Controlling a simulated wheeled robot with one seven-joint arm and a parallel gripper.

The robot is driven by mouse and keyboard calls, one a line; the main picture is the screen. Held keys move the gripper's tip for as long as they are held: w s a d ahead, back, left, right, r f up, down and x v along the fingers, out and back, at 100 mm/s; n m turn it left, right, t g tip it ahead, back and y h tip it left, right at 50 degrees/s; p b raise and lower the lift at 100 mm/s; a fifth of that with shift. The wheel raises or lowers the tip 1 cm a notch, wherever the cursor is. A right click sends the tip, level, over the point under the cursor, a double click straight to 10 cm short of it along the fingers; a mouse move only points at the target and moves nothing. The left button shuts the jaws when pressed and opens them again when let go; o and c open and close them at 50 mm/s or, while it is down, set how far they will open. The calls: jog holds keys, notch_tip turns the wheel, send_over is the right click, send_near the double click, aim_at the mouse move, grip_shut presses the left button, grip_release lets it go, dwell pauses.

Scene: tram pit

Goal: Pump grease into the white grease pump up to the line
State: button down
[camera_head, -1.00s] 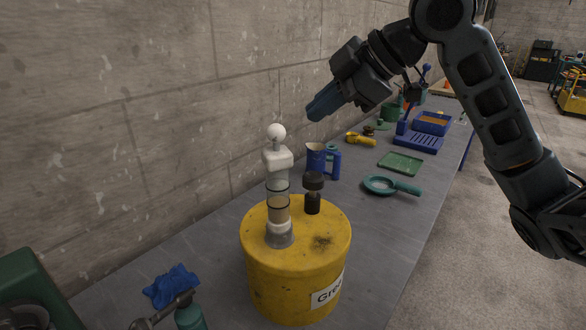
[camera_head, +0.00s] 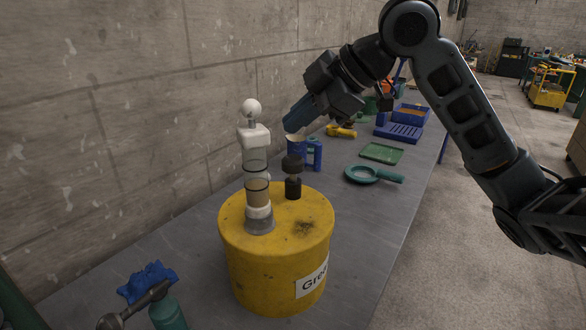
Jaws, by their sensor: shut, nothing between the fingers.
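The white grease pump (camera_head: 257,178) stands upright on top of the yellow grease drum (camera_head: 277,258). It has a white head with a round white knob (camera_head: 251,108) on a short rod, and a clear barrel with dark rings. Tan grease fills the lower part of the barrel. I cannot tell which ring is the line. A black knobbed fitting (camera_head: 293,177) stands on the lid beside the pump.
A concrete wall (camera_head: 120,100) bounds the left.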

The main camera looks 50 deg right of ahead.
aim_at(290, 157)
jog(key=shift+f+b, duration=1.1)
jog(key=shift+f, duration=0.5)
dwell(0.7)
jog(key=shift+f+b, duration=0.45)
jog(key=shift+b, duration=0.05)
jog(key=shift+f+b, duration=1.15)
jog(key=shift+f, duration=0.05)
dwell(1.3)
jog(key=shift+r, duration=0.15)
jog(key=shift+r+p, duration=1.15)
jog(key=shift+r, duration=0.4)
jog(key=shift+r+p, duration=1.9)
jog(key=shift+r, duration=0.6)
